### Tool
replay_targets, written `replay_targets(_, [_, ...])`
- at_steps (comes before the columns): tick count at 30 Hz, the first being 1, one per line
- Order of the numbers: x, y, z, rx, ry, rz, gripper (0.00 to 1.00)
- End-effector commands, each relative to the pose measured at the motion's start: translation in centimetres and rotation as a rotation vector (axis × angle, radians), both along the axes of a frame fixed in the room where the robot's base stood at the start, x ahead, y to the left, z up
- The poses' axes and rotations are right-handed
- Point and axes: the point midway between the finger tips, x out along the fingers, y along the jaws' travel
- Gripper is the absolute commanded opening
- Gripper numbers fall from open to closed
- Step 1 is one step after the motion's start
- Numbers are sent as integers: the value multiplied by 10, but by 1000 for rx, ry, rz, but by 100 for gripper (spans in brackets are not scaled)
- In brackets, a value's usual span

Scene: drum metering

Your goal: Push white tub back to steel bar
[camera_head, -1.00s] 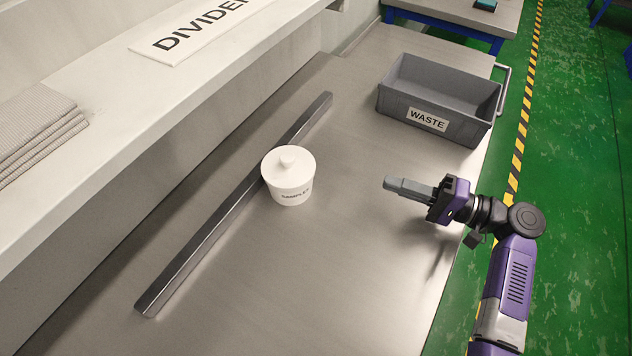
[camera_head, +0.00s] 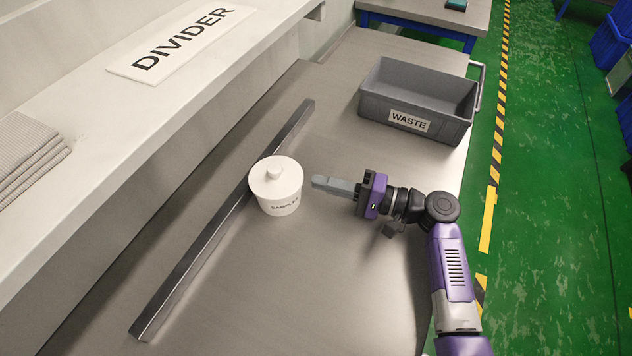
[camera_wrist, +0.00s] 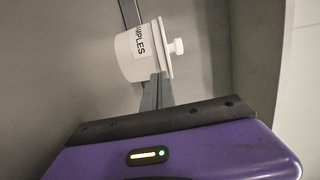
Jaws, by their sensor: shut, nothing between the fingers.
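The white tub (camera_head: 277,190) stands upright on the steel table, with a knobbed lid and a label reading SAMPLES. It also shows in the wrist view (camera_wrist: 136,56), ahead of my fingers. The steel bar (camera_head: 220,222) lies along the table behind the tub. The tub looks right up against it in the head view, but I cannot tell whether they touch. My gripper (camera_head: 316,182) is shut and empty, to the right of the tub with a small gap, its fingers pointing at the tub. It shows in the wrist view too (camera_wrist: 158,78).
A grey WASTE bin (camera_head: 418,100) stands at the table's far right. A shelf with a DIVIDER sign (camera_head: 183,41) and folded grey cloths (camera_head: 27,155) runs along the left. The front of the table (camera_head: 290,300) is clear.

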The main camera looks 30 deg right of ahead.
Motion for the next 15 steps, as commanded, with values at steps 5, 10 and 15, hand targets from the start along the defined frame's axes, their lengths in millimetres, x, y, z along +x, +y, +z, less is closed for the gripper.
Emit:
replay_targets(5, [0, 17, 2, -1, -1, 0, 0])
replay_targets(10, [0, 22, 1, -1, -1, -1, 0])
replay_targets(15, [0, 22, 0, -1, -2, -1, 0])
